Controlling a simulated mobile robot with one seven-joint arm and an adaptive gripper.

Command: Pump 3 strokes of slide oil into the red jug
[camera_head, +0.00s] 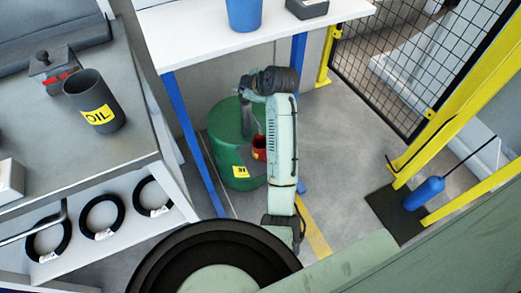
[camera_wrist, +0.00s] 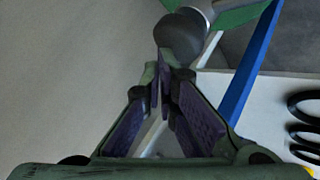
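A green drum (camera_head: 225,152) with a yellow label stands on the floor beside the table, partly hidden by my arm. A small red jug (camera_head: 259,148) shows at the drum's right side, partly covered by my arm; its inside is too small to read. In the wrist view my gripper (camera_wrist: 168,72) has its fingertips together, with nothing clearly between them. A dark rounded knob (camera_wrist: 183,38) on a silvery rod sits just beyond the tips. I cannot tell whether they touch. In the head view my wrist is above the drum, and the pump is hard to make out.
A grey bench (camera_head: 150,140) at left holds a dark can marked OIL (camera_head: 97,103). Black rings (camera_head: 101,216) hang below it. A white table (camera_head: 190,45) with blue legs carries a blue container (camera_head: 243,14). A yellow-framed mesh fence (camera_head: 400,60) and a blue cylinder (camera_head: 424,193) are at right.

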